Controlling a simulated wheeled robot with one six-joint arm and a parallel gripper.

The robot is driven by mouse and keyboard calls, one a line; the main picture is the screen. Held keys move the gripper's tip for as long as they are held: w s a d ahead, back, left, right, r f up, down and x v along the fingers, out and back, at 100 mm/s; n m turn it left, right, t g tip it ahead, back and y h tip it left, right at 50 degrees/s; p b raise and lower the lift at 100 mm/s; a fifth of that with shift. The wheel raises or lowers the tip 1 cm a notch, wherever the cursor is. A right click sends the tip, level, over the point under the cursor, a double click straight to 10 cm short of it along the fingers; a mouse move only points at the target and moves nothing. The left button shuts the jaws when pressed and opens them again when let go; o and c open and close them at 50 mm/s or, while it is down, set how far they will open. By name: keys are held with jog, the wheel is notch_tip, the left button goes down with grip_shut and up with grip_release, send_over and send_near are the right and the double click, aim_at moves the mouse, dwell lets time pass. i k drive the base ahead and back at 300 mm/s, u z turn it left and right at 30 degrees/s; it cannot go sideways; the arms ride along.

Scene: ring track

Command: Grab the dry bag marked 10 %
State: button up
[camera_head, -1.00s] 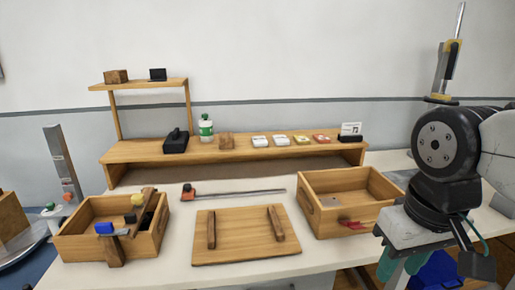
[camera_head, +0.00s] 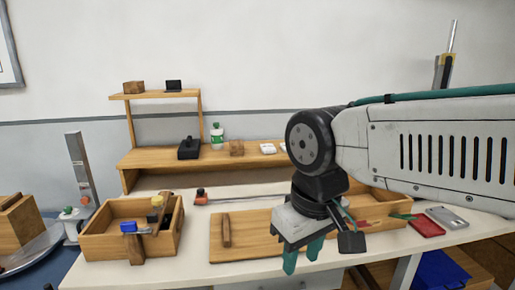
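A white packet (camera_head: 267,148) lies on the long wooden shelf at the back, with part of another white packet (camera_head: 284,147) to its right, beside my arm. They may be dry bags, but their markings are too small to read. The rest of the packet row is hidden behind my arm. My gripper (camera_head: 302,258) points down over the front part of the wooden board. Its two teal fingers are apart with nothing seen between them.
A wooden crate of tools (camera_head: 105,247) stands at the left front. The wooden board (camera_head: 260,225) lies mid-table. A second wooden crate (camera_head: 385,236) is partly hidden behind my arm.

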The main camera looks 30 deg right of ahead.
aim_at(269, 148)
jog(key=i, duration=0.4)
jog(key=z, duration=0.8)
jog(key=i, duration=0.5)
jog(key=u, duration=0.05)
